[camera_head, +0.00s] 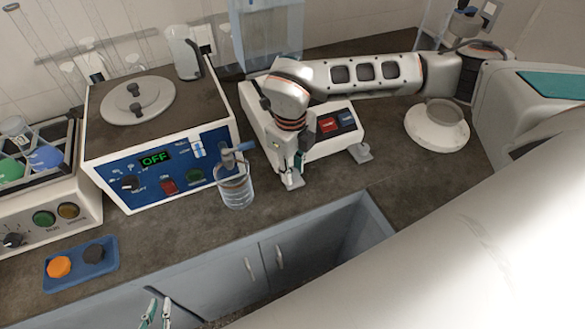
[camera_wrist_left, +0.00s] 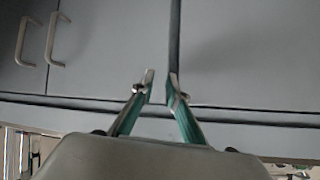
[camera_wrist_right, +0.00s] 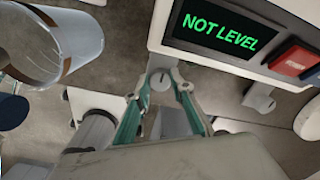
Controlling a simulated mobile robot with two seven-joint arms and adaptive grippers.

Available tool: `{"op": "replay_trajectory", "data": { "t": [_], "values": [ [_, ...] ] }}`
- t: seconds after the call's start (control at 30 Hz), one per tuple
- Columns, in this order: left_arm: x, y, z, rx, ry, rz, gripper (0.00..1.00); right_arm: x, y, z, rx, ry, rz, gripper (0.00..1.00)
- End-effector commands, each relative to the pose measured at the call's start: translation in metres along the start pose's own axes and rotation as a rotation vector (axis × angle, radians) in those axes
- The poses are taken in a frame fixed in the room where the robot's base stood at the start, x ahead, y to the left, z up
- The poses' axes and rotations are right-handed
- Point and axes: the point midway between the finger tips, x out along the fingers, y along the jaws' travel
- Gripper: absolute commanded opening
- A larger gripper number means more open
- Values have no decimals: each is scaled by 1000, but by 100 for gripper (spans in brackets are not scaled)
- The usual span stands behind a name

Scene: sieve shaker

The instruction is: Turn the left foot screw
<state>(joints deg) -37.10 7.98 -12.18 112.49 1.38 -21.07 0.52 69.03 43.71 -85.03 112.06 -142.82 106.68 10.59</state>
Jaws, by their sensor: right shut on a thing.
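The white device (camera_head: 258,112) stands on the counter at the back. In the right wrist view its display (camera_wrist_right: 218,32) reads "NOT LEVEL" in green. My right gripper (camera_head: 290,180) is at the device's front left corner, pointing down. My left gripper (camera_head: 155,313) is open and empty in front of the cabinet doors (camera_wrist_left: 110,50).
A blue-fronted machine reading OFF (camera_head: 213,165) is further left. A blue tray (camera_head: 82,280) holds an orange and a black piece.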

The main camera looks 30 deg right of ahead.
Motion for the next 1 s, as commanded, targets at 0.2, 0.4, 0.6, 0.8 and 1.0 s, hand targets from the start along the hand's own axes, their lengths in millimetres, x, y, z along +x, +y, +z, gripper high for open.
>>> {"op": "replay_trajectory", "data": {
  "t": [0.2, 0.4, 0.6, 0.8, 1.0],
  "values": [
    [1, 0, 1, 0, 0, 0, 14, 0, 0, 0, 28, 1, 0, 2],
    [3, 1, 5, 0, -1, 0, 14, 1, 0, 0, 125, 3, 0, 2],
    [6, 2, 11, -1, -4, 1, 14, 1, 0, 0, 288, 9, 0, 2],
    [8, 3, 18, -1, -8, 2, 14, 1, 0, 1, 478, 14, 1, 2],
    [10, 4, 22, -1, -10, 2, 14, 1, 0, 1, 665, 21, 0, 2]
  ]
}}
